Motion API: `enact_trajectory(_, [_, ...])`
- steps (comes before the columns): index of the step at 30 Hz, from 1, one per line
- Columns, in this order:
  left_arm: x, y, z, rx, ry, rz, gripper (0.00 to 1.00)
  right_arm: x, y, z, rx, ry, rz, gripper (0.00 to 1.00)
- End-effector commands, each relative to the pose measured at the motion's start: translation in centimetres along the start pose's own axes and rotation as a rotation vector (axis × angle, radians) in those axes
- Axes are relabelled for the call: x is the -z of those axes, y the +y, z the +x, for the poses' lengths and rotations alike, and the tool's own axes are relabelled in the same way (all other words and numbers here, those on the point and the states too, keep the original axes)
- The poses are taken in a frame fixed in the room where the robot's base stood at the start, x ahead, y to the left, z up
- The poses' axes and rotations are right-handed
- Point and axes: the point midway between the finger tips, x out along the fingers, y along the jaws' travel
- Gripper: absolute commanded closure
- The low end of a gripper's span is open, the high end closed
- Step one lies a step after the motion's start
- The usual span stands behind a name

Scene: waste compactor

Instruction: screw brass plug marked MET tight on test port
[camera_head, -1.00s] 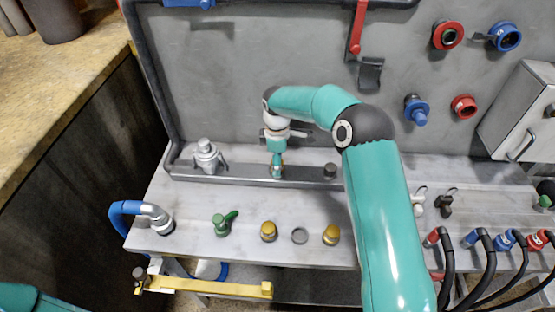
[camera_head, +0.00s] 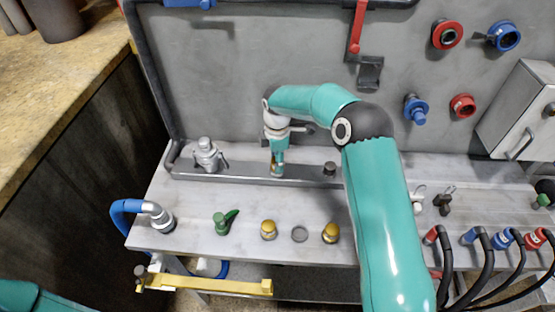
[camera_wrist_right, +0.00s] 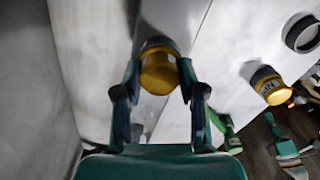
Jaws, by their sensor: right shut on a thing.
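My right gripper (camera_head: 278,168) points down at the metal rail along the back of the shelf. It is shut on a brass plug, which shows between the fingertips in the wrist view (camera_wrist_right: 160,72). A dark collar (camera_wrist_right: 158,43) lies against the plug's far end; I cannot tell whether it is the test port or part of the plug. No marking on this plug is readable. Two other brass plugs, a left one (camera_head: 268,230) and a right one (camera_head: 331,234), stand on the shelf. One shows a small unreadable label in the wrist view (camera_wrist_right: 270,87). My left gripper is out of view.
A grey ring (camera_head: 299,235) lies between the loose plugs. A green-handled valve (camera_head: 224,222) and a blue hose elbow (camera_head: 150,214) are left. A silver fitting (camera_head: 207,155) and a dark stub (camera_head: 330,169) flank my gripper on the rail. A grey wall panel (camera_head: 240,80) rises behind.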

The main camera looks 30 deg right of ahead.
Motion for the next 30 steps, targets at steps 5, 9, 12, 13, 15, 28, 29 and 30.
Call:
enact_trajectory(5, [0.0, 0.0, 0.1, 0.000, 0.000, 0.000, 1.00, 0.0, 0.1, 0.0, -0.002, 0.000, 0.015, 1.00])
enact_trajectory(9, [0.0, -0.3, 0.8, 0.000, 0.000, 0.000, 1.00, 0.0, 0.1, 0.2, -0.003, 0.001, 0.139, 1.00])
enact_trajectory(12, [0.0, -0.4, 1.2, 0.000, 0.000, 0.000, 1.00, 0.0, 0.1, 0.2, -0.002, 0.002, 0.275, 1.00])
enact_trajectory(13, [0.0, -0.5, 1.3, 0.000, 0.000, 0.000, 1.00, 0.0, 0.1, 0.2, -0.002, 0.002, 0.313, 1.00])
enact_trajectory(15, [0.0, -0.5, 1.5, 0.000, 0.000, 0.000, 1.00, 0.0, 0.1, 0.2, -0.001, 0.002, 0.387, 1.00])
enact_trajectory(28, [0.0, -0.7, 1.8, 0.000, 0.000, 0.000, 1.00, 0.0, 0.1, 0.0, -0.002, 0.003, 0.565, 1.00])
enact_trajectory(29, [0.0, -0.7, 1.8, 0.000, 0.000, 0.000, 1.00, 0.0, 0.1, 0.0, -0.002, 0.003, 0.564, 1.00])
enact_trajectory(30, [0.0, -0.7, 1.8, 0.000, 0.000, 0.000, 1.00, 0.0, 0.1, 0.0, -0.002, 0.003, 0.564, 1.00])
